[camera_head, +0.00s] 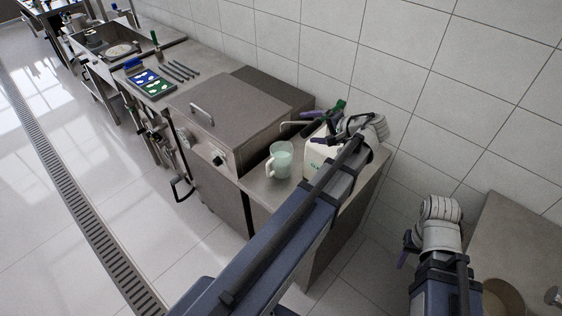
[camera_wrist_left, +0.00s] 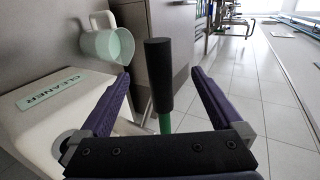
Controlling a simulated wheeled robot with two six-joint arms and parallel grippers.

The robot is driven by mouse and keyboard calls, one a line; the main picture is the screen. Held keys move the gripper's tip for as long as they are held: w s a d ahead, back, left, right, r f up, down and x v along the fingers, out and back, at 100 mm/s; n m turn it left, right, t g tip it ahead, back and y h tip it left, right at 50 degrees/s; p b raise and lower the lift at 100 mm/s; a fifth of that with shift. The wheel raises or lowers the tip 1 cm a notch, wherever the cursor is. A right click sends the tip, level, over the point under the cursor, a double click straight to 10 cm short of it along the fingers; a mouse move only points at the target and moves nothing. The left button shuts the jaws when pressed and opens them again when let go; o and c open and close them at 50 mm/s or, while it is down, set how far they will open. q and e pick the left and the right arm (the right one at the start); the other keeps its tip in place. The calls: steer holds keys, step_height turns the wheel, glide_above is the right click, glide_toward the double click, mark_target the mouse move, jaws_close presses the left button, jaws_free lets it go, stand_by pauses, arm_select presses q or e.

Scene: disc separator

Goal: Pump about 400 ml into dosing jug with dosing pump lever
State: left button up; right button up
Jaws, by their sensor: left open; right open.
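The dosing jug (camera_head: 281,160) is a pale translucent green with a handle; it stands on the steel counter beside the white cleaner canister (camera_head: 318,158). I cannot read its fill level. The jug (camera_wrist_left: 108,46) and the canister (camera_wrist_left: 60,110) also show in the left wrist view. The pump lever (camera_wrist_left: 158,78) has a black grip on a green stem. My left gripper (camera_head: 325,113) is open above the canister; in the wrist view its purple fingers stand on either side of the lever, apart from it. My right gripper (camera_head: 405,249) is open and empty, low at the right.
A steel machine with a lid (camera_head: 225,115) stands left of the jug. Further left, a counter holds a blue tray (camera_head: 150,82), several tools and a sink (camera_head: 115,45). A tiled wall is behind. A floor drain (camera_head: 85,215) runs along the clear floor.

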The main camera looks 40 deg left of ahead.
arm_select(q)
steer(key=shift+d+r+p, duration=0.3)
steer(key=p+v, duration=0.3)
steer(key=v, duration=0.4)
steer(key=shift+s+d+f, duration=0.1)
steer(key=shift+d, duration=0.05)
steer(key=s+d+f+m+h+b, duration=0.1)
steer(key=s+d+f+h, duration=0.4)
steer(key=d, duration=0.6)
steer(key=s+d+f+m+g+h+b, duration=0.1)
steer(key=s+d+f+h, duration=0.4)
steer(key=s+d+f, duration=0.5)
steer(key=shift+s+d+m+h+b, duration=0.45)
steer(key=shift+s+d+b, duration=0.45)
steer(key=shift+d, duration=0.3)
